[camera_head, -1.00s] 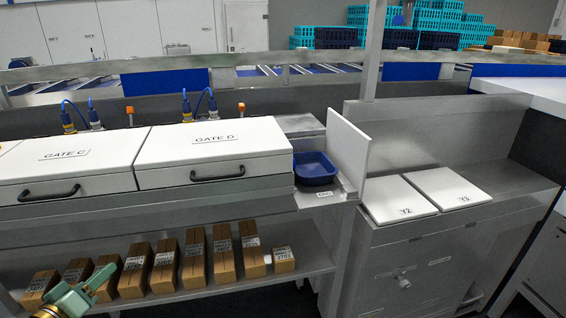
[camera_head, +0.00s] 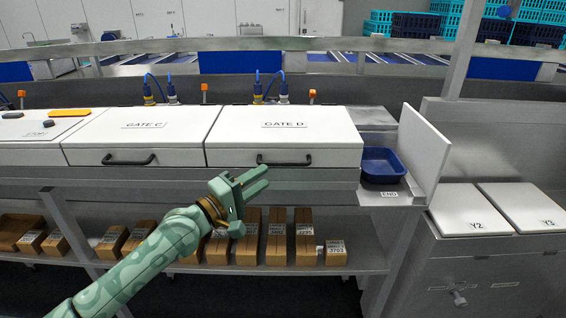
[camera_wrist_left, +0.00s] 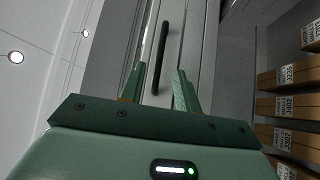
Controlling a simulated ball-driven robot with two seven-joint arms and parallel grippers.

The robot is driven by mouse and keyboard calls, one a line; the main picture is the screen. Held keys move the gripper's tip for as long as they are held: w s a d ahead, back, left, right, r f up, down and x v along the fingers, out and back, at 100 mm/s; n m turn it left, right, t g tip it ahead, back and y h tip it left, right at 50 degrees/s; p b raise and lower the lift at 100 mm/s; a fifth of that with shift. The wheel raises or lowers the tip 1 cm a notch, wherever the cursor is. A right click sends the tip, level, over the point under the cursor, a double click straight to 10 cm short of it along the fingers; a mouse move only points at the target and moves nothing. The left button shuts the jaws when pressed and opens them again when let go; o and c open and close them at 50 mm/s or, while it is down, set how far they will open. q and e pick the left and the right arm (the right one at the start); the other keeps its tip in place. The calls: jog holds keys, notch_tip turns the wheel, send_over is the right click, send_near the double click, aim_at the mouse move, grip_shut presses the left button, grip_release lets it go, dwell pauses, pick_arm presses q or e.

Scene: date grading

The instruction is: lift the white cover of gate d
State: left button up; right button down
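The white cover of gate D (camera_head: 290,128) is closed and lies flat, with the label "GATE D" on top. Its black handle (camera_head: 284,161) is on the front face. My left gripper (camera_head: 262,180) is just below and in front of the handle, not touching it in the head view. My right gripper is not in view.
The gate C cover (camera_head: 140,130) is closed to the left. A blue bin (camera_head: 384,165) and an upright white panel (camera_head: 424,150) stand right of gate D. Cartons (camera_head: 335,252) line the shelf below. White lids Y2 (camera_head: 468,208) and Y3 (camera_head: 522,203) lie farther right.

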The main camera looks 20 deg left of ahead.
aim_at(282, 164)
pick_arm(q)
jog(key=x, duration=0.7)
jog(key=shift+w+d+b, duration=0.2)
jog(key=shift+w+b, duration=0.15)
jog(key=shift+w, duration=0.05)
jog(key=shift+r, duration=0.1)
grip_shut()
